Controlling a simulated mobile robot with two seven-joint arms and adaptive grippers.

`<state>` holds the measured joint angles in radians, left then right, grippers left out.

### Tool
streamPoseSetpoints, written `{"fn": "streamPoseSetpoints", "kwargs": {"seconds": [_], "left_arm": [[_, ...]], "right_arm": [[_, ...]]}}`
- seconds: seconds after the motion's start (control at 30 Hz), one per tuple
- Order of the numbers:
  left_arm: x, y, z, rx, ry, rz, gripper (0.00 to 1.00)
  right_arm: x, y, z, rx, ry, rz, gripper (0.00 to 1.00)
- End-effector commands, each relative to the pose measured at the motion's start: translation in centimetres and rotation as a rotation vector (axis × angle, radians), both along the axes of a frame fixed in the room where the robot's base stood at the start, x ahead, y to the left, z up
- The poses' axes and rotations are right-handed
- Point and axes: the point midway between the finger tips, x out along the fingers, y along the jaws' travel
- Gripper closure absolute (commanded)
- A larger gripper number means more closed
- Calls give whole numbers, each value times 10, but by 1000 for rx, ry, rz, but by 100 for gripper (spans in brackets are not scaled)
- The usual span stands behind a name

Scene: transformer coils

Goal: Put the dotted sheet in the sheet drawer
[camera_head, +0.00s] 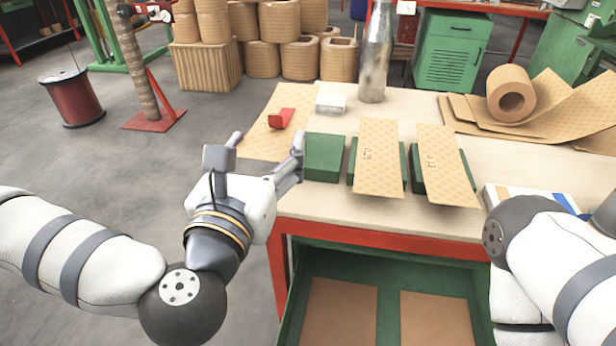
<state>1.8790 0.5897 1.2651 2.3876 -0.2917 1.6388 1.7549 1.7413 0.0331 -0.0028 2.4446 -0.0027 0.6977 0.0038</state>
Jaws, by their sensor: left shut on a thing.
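A tan dotted sheet (291,97) is at the table's back left corner, with a small red piece (281,118) showing over it. My left gripper (268,146) is at this sheet's near end, left of a bare green block (323,158), and is shut on the sheet; the contact is partly hidden. I cannot tell whether the sheet touches the table. Two more dotted sheets (379,155) (447,165) lie on green blocks. The green drawer (388,272) under the table is open, with two brown panels (340,312) (436,318) inside. My right gripper is out of view.
The table (470,225) has a red front rail. A glass bottle (375,55) and a small white box (331,102) stand at the back. A brown roll (511,93) rests on curved sheets at the right. A blue and white item (545,198) lies near my right arm.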

Motion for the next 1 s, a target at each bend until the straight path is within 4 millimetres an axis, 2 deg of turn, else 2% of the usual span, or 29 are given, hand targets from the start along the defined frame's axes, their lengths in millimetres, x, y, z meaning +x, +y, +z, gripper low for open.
{"fn": "streamPoseSetpoints", "kwargs": {"seconds": [0.1, 0.2, 0.53, 0.7, 1.0], "left_arm": [[19, -23, -5, -2, -12, -1, 46], [30, -34, -28, -3, -9, 0, 46], [53, -58, -66, -3, -11, -1, 46], [52, -57, -88, -3, -12, 0, 46], [52, -57, -90, -4, -13, -1, 46]], "right_arm": [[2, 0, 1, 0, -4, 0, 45], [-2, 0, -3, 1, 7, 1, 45], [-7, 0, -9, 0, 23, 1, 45], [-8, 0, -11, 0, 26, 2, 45], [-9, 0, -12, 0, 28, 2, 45]]}}
